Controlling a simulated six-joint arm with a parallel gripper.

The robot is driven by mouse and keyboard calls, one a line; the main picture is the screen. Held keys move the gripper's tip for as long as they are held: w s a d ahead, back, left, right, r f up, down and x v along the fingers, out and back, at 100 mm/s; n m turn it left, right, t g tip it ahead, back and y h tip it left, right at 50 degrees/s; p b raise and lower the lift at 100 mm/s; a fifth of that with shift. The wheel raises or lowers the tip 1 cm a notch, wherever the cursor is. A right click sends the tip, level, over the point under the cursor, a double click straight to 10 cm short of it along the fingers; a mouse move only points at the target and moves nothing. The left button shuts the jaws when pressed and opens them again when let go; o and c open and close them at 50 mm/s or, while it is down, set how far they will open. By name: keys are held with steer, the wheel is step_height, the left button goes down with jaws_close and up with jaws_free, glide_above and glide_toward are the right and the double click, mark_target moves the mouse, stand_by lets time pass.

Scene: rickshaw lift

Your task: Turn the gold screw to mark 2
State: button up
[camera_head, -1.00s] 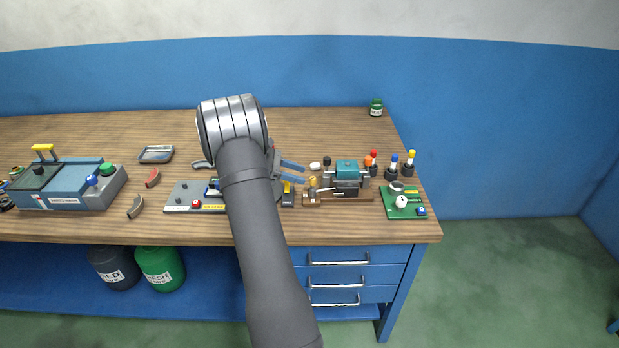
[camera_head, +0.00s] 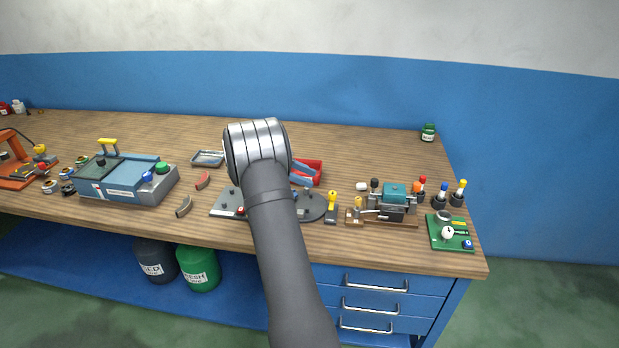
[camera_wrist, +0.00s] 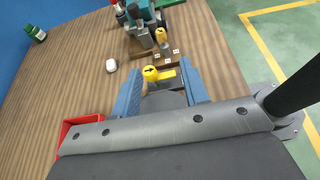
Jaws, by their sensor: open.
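A gold-topped screw (camera_head: 358,203) stands on the small wooden base at the left end of the teal vise (camera_head: 394,193). In the wrist view the gold screw (camera_wrist: 161,36) shows past my fingertips, with small white mark plates (camera_wrist: 166,57) beside it; their numbers are too small to read. A yellow-handled tool (camera_head: 332,199) stands upright in a dark holder left of the screw. Its yellow top (camera_wrist: 151,73), with a black arrow, appears between my blue fingers. My gripper (camera_wrist: 159,68) is open, with no visible contact. In the head view my forearm hides much of it.
A red tray (camera_head: 314,170) lies just behind my fingers. A white rounded object (camera_head: 362,187) sits behind the screw. Several coloured-handled tools (camera_head: 440,194) stand right of the vise, near a green board (camera_head: 450,243).

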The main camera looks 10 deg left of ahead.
steer(key=d+r+m+g+y, duration=0.1)
steer(key=d+r+m+y, duration=0.15)
steer(key=d+y, duration=0.2)
steer(key=d+r+m+g+y, duration=0.1)
steer(key=d+r+m+y, duration=0.1)
steer(key=d+m+y, duration=0.3)
step_height(320, 180, up, 7)
steer(key=m+t+y, duration=0.2)
steer(key=m+y, duration=0.2)
steer(key=m, duration=0.1)
glide_above(358, 198)
steer(key=shift+n, duration=0.25)
step_height(358, 198, down, 17)
steer(key=shift+s+r, duration=0.1)
jaws_close()
